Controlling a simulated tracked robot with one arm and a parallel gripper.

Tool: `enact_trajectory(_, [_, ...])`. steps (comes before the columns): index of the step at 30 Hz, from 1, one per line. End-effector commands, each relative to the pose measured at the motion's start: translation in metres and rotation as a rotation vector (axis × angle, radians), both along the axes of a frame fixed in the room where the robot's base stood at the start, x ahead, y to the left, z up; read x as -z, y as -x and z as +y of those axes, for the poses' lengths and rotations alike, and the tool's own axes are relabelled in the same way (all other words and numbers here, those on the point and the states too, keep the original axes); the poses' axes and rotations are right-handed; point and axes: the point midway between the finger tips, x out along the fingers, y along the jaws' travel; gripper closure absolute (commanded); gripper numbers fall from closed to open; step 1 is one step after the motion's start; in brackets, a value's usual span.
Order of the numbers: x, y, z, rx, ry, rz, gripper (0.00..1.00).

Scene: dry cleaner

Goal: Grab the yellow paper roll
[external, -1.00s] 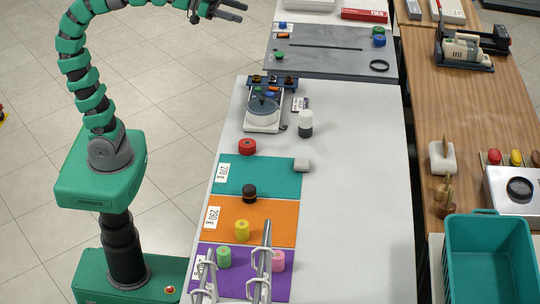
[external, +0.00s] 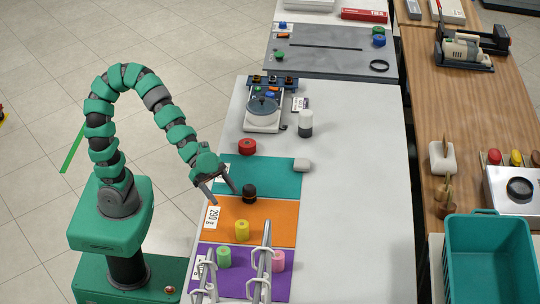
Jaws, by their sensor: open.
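The yellow paper roll (external: 242,230) stands upright on the orange mat (external: 279,212), near its lower edge. My gripper (external: 226,198) is open and empty, its fingers pointing down above the border of the teal mat (external: 285,172) and the orange mat. It is above and a little left of the yellow roll in the picture, apart from it.
A green roll (external: 224,257) and a pink roll (external: 278,261) stand on the purple mat (external: 245,282), partly behind grey metal racks (external: 265,262). A red roll (external: 247,147) stands above the teal mat. The white table (external: 355,220) is clear at right.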

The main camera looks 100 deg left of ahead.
Motion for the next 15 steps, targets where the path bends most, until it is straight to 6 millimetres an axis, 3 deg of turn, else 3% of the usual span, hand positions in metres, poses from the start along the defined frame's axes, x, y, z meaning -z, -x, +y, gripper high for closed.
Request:
enact_trajectory(1, [0.010,0.004,-0.006,0.015,0.004,0.000,0.37])
enact_trajectory(5, [0.014,0.008,-0.013,0.033,0.007,-0.003,0.37])
enact_trajectory(15, [0.025,-0.012,-0.033,0.034,0.007,-0.001,0.37])
